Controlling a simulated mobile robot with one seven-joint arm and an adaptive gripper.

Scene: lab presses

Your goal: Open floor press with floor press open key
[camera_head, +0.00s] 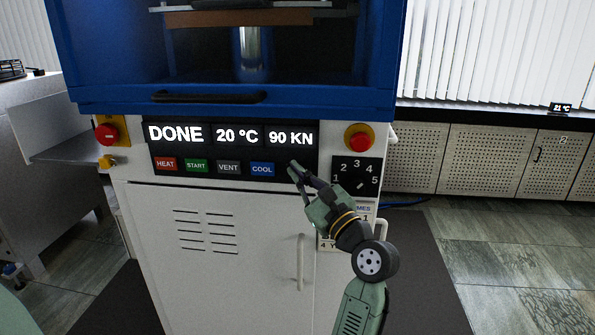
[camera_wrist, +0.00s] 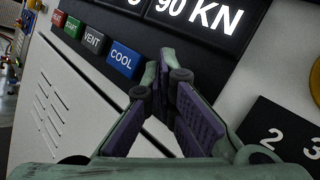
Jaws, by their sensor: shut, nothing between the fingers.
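The floor press (camera_head: 260,215) has a white body with a blue upper front (camera_head: 345,98), a dark handle bar (camera_head: 210,97) and a window. Its display (camera_head: 234,134) reads DONE, 20 °C and 90 KN. Below are the keys HEAT (camera_head: 166,164), START (camera_head: 196,166), VENT (camera_head: 228,168) and COOL (camera_head: 262,169); none shows the word open. My gripper (camera_head: 294,170) is shut and empty, just right of COOL at the black panel. In the wrist view, its fingertips (camera_wrist: 160,75) are right of the blue COOL key (camera_wrist: 122,60); contact with the panel cannot be told.
Red stop knobs on yellow bases flank the display, at left (camera_head: 106,133) and right (camera_head: 358,138). A numbered dial (camera_head: 358,180) sits right of my gripper. The lower door has a vertical handle (camera_head: 300,262). Perforated cabinets (camera_head: 480,158) stand behind; floor at right is clear.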

